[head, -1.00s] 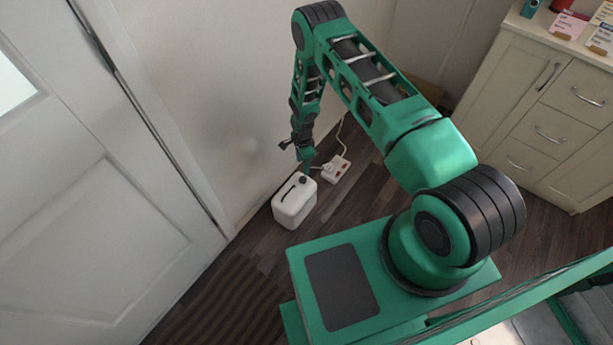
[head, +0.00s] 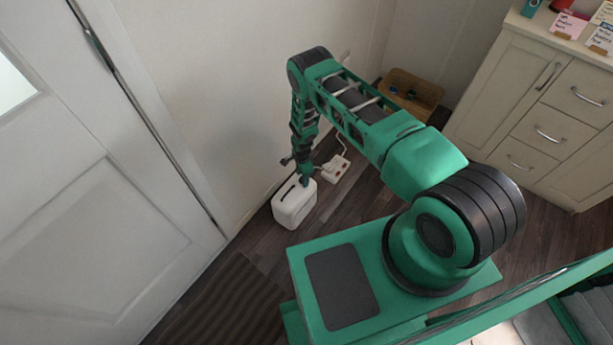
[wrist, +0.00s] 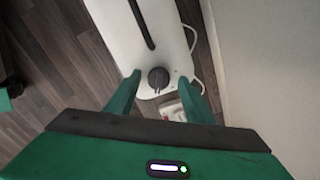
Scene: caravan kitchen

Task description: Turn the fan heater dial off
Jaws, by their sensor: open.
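The white fan heater (head: 293,206) stands on the floor near the wall in the head view, with a dark slot along its top. In the wrist view the heater (wrist: 126,30) has a round dark dial (wrist: 158,77) near the end of its top. My gripper (wrist: 160,97) is open, its two green fingers spread to either side of the dial and nothing held. In the head view my gripper (head: 304,181) points down over the heater's dial end and hides the dial. Contact with the dial cannot be told.
A white power strip (head: 337,168) with red switches lies on the floor beside the heater, with a white cable. A wooden crate (head: 421,90) stands by the back wall. Cream drawers (head: 545,120) are at the right; a white door (head: 90,200) is at the left.

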